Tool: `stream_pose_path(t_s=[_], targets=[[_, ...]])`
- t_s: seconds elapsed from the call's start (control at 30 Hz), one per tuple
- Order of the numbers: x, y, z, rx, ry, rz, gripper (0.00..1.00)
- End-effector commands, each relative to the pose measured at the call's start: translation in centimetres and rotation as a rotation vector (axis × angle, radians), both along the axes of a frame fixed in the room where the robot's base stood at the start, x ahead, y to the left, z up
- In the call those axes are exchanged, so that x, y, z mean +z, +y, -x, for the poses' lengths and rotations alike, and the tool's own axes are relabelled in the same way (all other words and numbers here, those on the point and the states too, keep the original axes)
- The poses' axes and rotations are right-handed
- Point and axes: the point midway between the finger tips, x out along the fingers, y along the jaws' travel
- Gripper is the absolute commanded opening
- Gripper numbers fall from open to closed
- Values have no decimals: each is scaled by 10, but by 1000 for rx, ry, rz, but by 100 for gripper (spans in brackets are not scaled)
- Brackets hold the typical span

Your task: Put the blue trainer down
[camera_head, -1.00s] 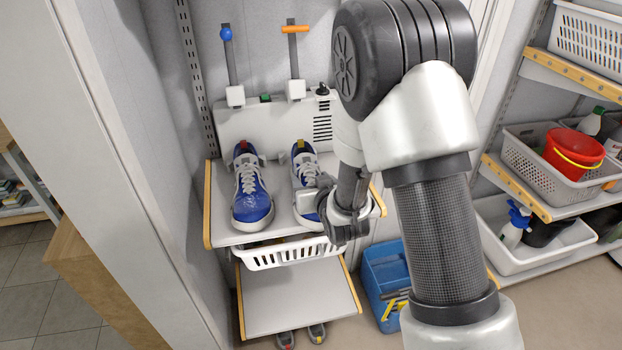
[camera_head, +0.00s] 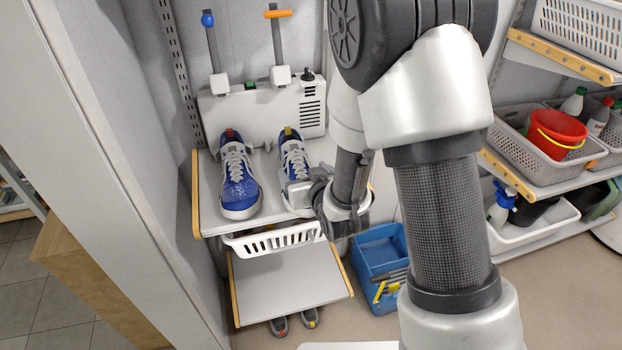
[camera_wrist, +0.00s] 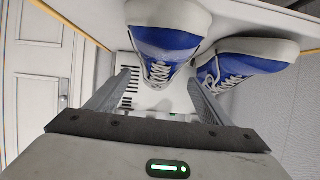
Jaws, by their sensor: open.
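Two blue trainers with white laces and white toes stand side by side on a white shelf (camera_head: 262,212), toes forward. The left trainer (camera_head: 238,188) has a red heel tab; the right trainer (camera_head: 293,163) has a yellow one. My gripper (camera_head: 308,194) is at the front of the right trainer and hides part of its toe. In the wrist view my gripper (camera_wrist: 160,82) is open, its two fingers apart. The right trainer (camera_wrist: 165,38) shows between and above them, with the left trainer (camera_wrist: 248,55) to its right. I cannot tell whether a finger touches.
A white wall unit (camera_head: 262,112) with two upright posts is behind the trainers. A white basket (camera_head: 275,240) hangs under the shelf above a lower shelf (camera_head: 290,283). A blue crate (camera_head: 378,250) stands right; shelves with baskets and a red bucket (camera_head: 555,135) are farther right.

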Motion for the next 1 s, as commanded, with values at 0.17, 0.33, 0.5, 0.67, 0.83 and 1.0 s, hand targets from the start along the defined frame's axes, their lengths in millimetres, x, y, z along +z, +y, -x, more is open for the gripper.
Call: stream_pose_path(t_s=[0.17, 0.33, 0.5, 0.67, 0.83, 1.0], targets=[[13, -9, 28, 0, -1, -1, 74], [24, -12, 39, 1, 3, 0, 74], [26, -13, 42, 1, 5, 1, 74], [30, -14, 46, 1, 6, 2, 74], [32, -17, 54, 1, 4, 2, 74], [31, -19, 61, 1, 3, 0, 74]])
